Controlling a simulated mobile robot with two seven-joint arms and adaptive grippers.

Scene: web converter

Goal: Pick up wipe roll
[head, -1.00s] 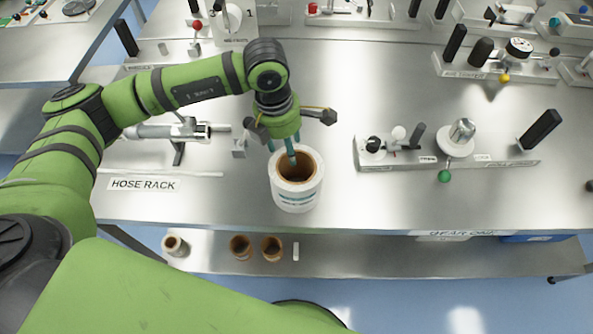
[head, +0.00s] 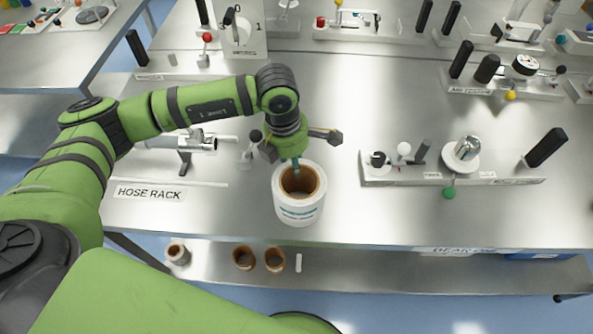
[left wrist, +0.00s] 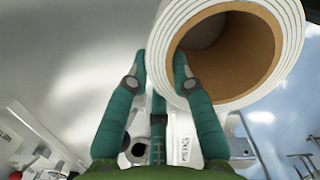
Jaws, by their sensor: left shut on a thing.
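The wipe roll (head: 298,211) is a thick white roll with a brown core and a teal band. It stands upright near the front edge of the table. In the left wrist view the roll (left wrist: 288,45) shows its layered white rim and open core. My left gripper (head: 297,165) is above the roll's back rim, its teal fingers reaching down. In the left wrist view the gripper (left wrist: 160,72) has one finger outside the roll and one inside the core, shut on the roll's wall. My right gripper is not in view.
A label reading HOSE RACK (head: 149,193) lies left of the roll, with a metal fixture (head: 185,146) behind it. A fixture with a green knob (head: 449,192) stands to the right. Smaller rolls (head: 258,258) sit on the lower shelf (head: 345,266).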

